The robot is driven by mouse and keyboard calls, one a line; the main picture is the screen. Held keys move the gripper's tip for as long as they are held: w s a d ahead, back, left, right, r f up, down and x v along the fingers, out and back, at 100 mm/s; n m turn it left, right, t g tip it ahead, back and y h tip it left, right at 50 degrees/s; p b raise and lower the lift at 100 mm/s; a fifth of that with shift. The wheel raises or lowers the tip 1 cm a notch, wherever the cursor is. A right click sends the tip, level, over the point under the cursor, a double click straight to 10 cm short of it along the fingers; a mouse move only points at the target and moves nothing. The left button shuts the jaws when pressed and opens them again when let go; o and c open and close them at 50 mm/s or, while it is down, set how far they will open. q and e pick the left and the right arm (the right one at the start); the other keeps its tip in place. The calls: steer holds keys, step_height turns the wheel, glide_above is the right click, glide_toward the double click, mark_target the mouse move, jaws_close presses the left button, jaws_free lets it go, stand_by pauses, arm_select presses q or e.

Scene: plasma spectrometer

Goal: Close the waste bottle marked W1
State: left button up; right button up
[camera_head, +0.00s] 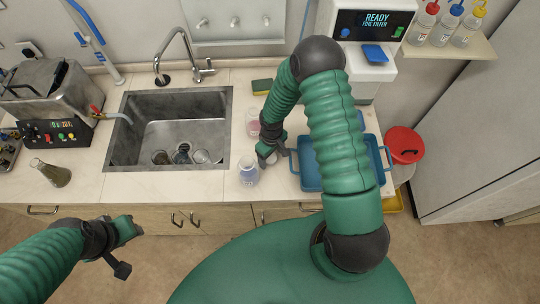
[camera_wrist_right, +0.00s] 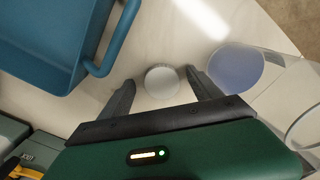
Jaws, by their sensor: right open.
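A bottle with bluish contents (camera_head: 248,172) stands on the counter right of the sink; I cannot read a W1 mark on it. In the right wrist view a round blue shape (camera_wrist_right: 236,68), seemingly this bottle, lies just right of my right gripper. A small round whitish cap-like disc (camera_wrist_right: 162,82) lies between the fingers of my right gripper (camera_wrist_right: 160,80), which is open with a gap on both sides. In the head view my right gripper (camera_head: 270,152) is low over the counter beside the bottle. My left gripper (camera_head: 128,248) hangs before the counter; its jaws are unclear.
A blue tray (camera_head: 309,178) is close right of my right gripper; its handle also shows in the wrist view (camera_wrist_right: 112,55). A pinkish container (camera_head: 253,118) stands behind. The sink (camera_head: 168,105) holds several glass vessels. A flask (camera_head: 52,174) stands far left.

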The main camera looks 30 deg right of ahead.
steer(key=shift+w+f, duration=0.1)
steer(key=shift+f, duration=0.2)
steer(key=shift+a+r, duration=0.1)
steer(key=c, duration=1.3)
steer(key=shift+c, duration=0.2)
